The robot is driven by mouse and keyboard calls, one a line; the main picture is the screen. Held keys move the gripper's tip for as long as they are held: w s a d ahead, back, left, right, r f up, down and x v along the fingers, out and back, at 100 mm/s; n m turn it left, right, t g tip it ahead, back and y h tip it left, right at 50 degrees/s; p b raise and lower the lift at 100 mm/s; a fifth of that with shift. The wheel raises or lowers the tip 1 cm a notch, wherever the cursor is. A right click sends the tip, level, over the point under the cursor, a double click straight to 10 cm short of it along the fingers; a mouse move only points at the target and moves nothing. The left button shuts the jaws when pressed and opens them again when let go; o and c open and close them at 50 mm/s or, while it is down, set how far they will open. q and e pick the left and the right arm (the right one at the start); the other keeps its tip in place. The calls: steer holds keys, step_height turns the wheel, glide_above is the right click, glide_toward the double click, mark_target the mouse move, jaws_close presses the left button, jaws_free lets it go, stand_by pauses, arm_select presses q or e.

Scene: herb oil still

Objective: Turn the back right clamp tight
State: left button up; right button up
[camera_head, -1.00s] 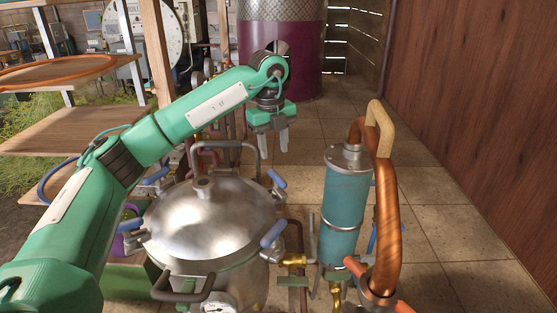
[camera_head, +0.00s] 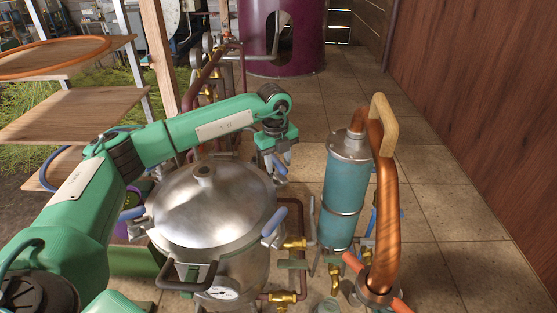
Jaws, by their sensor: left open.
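The steel still pot (camera_head: 211,205) with its domed lid stands at centre left. The back right clamp (camera_head: 281,167) shows a blue handle at the lid's back right edge, partly hidden by my left gripper (camera_head: 275,171). The gripper points down with its fingers at this handle, jaws open; I cannot tell whether they touch it. The front right clamp (camera_head: 273,223) and the front left clamp (camera_head: 131,213) also have blue handles. The back left of the lid is hidden behind my left arm. My right gripper is not in view.
A teal cylinder (camera_head: 344,190) with a thick copper pipe (camera_head: 386,220) stands close to the right of the pot. Brass valves (camera_head: 294,243) sit between them. Wooden shelves (camera_head: 75,113) are at left.

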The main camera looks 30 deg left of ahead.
arm_select(q)
steer(key=shift+f, duration=0.8)
jaws_close()
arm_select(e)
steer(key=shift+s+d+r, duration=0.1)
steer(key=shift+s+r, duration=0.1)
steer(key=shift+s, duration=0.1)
